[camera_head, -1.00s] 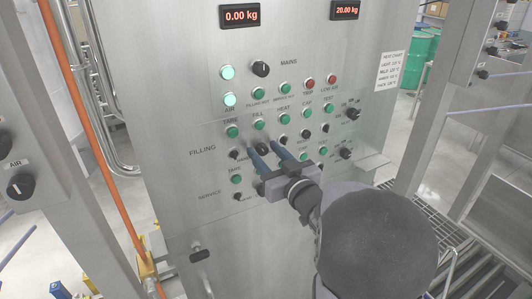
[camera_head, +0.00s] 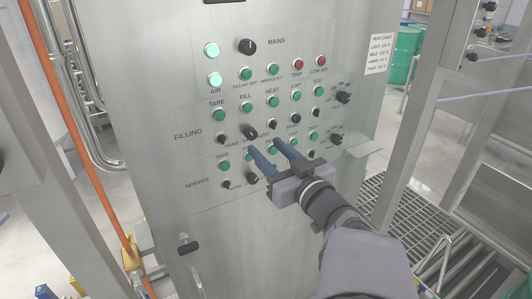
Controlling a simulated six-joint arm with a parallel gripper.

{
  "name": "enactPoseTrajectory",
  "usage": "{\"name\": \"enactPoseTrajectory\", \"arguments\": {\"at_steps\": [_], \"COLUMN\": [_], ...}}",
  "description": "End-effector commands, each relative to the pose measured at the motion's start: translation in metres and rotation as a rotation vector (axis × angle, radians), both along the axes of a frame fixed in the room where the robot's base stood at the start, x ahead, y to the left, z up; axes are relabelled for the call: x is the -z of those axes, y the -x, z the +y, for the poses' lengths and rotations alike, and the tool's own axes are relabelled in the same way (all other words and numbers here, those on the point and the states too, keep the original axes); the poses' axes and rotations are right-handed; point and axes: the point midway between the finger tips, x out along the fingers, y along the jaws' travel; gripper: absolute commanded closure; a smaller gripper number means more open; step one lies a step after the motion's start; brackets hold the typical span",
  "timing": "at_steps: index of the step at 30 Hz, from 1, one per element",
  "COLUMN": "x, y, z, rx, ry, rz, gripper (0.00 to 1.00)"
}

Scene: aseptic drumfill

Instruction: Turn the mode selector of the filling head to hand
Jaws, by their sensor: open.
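The mode selector (camera_head: 250,132) is a black knob in the FILLING row of the steel panel, larger than its neighbours. Lettering below it reads HAND at the left and seems to read AUTO at the right, partly covered. The direction of its pointer is too small to tell. My gripper (camera_head: 265,147) is open, with two blue fingers pointing at the panel. Its fingertips are just below and to the right of the selector, the left one close under it. Whether a fingertip touches the panel I cannot tell.
Small black knobs and green buttons (camera_head: 246,107) surround the selector closely. The fingers cover part of the SERVICE row, near another black knob (camera_head: 252,178). A larger MAINS knob (camera_head: 246,47) is above. A black handle (camera_head: 188,245) sticks out lower left.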

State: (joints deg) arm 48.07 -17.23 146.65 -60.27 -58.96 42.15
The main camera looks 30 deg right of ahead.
Motion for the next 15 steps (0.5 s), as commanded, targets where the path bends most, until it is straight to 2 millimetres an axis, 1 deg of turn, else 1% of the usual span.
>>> {"name": "enactPoseTrajectory", "arguments": {"at_steps": [11,15], "x": [0.0000,0.0021], "y": [0.0020,0.0014], "z": [-0.0001,-0.0052], "rx": [0.000,-0.025], "ry": [0.001,0.013], "rz": [0.001,0.002], "gripper": [0.57,0.57]}}
